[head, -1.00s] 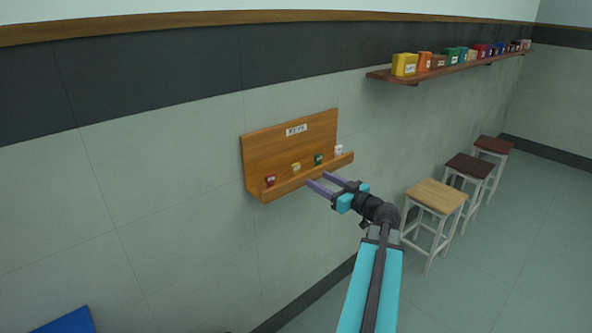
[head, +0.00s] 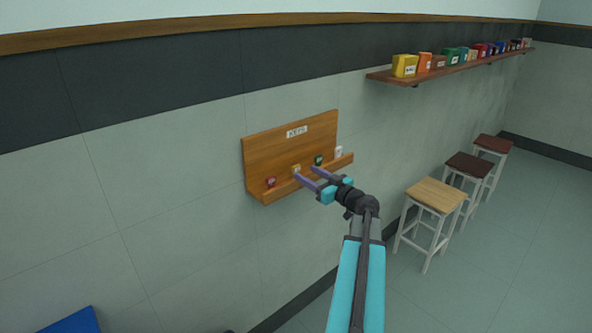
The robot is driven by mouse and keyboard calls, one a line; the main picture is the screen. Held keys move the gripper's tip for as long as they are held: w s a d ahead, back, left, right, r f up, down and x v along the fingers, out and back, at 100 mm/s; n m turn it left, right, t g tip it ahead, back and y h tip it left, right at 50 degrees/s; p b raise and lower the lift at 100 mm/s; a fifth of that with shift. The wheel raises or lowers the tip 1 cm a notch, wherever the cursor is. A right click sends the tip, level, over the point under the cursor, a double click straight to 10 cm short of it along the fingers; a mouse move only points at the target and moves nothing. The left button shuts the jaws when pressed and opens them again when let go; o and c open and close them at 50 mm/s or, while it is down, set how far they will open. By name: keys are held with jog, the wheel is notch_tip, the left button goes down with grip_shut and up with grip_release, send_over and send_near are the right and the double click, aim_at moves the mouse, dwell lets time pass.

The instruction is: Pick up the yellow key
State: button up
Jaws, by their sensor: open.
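The yellow key (head: 297,168) stands on the ledge of the wooden key rack (head: 262,160) on the wall, between a red key (head: 271,182) on its left and a green key (head: 319,160) on its right. A white key (head: 338,152) stands at the right end. My gripper (head: 304,174) is open and empty, with its two purple fingers pointing at the rack. The left fingertip is just below the yellow key and partly hides its foot; the right fingertip is just below the green key. I cannot tell whether either finger touches the rack.
A wall shelf (head: 440,72) with several coloured boxes hangs at the upper right. A pale wooden stool (head: 436,195) and two darker stools stand along the wall on the right. A blue object (head: 72,322) shows at the bottom left.

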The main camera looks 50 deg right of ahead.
aim_at(297, 167)
jog(key=shift+w, duration=1.05)
jog(key=shift+d+p, duration=0.1)
jog(key=shift+p, duration=0.2)
jog(key=shift+w+d+r+p, duration=0.15)
jog(key=shift+w+r+p, duration=0.05)
jog(key=shift+w+p, duration=0.55)
jog(key=shift+w+d+p, duration=0.15)
jog(key=shift+w+p, duration=0.6)
jog(key=shift+w, duration=0.35)
jog(key=shift+w+f+p, duration=0.1)
jog(key=shift+w+p, duration=0.2)
jog(key=shift+w, duration=0.45)
jog(key=c, duration=1.1)
